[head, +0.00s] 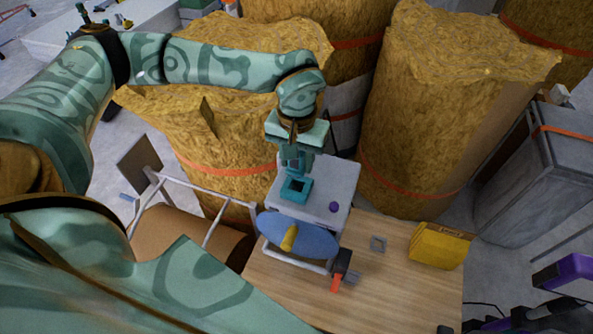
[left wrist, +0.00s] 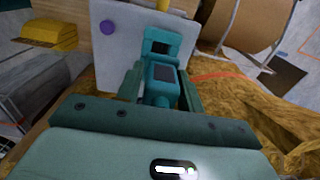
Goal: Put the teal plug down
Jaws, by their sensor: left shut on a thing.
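My left gripper (head: 292,166) is shut on the teal plug (left wrist: 163,80), which shows between its two fingers in the left wrist view. In the head view the gripper hides part of the plug. The gripper points down over a light grey panel (head: 322,185). A teal square frame with a dark opening (head: 296,188) sits on the panel just beyond the plug, and it also shows in the left wrist view (left wrist: 174,38). I cannot tell whether plug and frame touch. My right gripper is not in view.
A purple knob (head: 333,207), a blue oval disc (head: 312,238) with a yellow handle (head: 289,237) and a black-and-orange part (head: 340,268) are near the panel. Straw-coloured bales (head: 430,100) stand behind.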

